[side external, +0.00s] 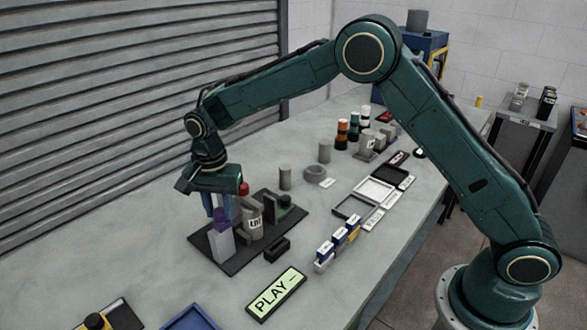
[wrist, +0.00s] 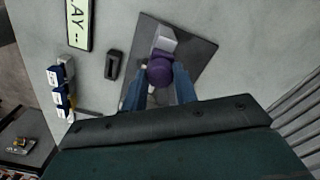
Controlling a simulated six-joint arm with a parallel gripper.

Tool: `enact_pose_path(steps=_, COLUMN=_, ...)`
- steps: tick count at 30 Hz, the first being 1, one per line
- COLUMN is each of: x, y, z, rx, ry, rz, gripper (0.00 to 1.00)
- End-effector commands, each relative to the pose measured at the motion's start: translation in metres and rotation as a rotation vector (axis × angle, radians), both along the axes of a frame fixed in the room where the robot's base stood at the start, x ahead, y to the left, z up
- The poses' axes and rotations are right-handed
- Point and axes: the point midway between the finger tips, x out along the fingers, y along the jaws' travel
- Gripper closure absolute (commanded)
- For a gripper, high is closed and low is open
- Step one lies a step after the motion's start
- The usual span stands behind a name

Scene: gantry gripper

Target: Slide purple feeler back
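The purple feeler (side external: 221,220) has a rounded purple head and sits at a pale grey block (side external: 221,243) on the dark base plate (side external: 243,262). In the wrist view the purple head (wrist: 160,70) is between the tips of my gripper (wrist: 160,76), with the grey block (wrist: 166,38) just beyond it. My gripper (side external: 217,208) points down over the feeler, its blue fingers on either side of the head. The fingertips look close against the head, but I cannot tell whether they press on it. The fingers hide part of the feeler's sides.
On the same plate, right of the feeler, stand a grey labelled cylinder (side external: 252,222) and dark upright parts. A small black block (side external: 277,250) and the green PLAY sign (side external: 276,294) lie in front. Grey cylinders (side external: 285,177) stand behind.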

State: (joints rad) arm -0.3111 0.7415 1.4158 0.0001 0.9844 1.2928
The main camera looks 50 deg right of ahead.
Motion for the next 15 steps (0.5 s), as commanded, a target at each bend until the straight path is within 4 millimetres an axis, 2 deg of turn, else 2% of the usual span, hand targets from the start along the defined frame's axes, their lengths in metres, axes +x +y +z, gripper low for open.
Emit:
enact_pose_path(steps=5, x=0.000, y=0.002, z=0.000, rx=0.000, ry=0.000, rz=0.001, gripper=1.00)
enact_pose_path(steps=10, x=0.000, y=0.018, z=0.000, rx=0.001, ry=-0.001, rz=0.003, gripper=1.00)
enact_pose_path(steps=15, x=0.000, y=0.021, z=0.000, rx=0.001, ry=-0.002, rz=0.002, gripper=1.00)
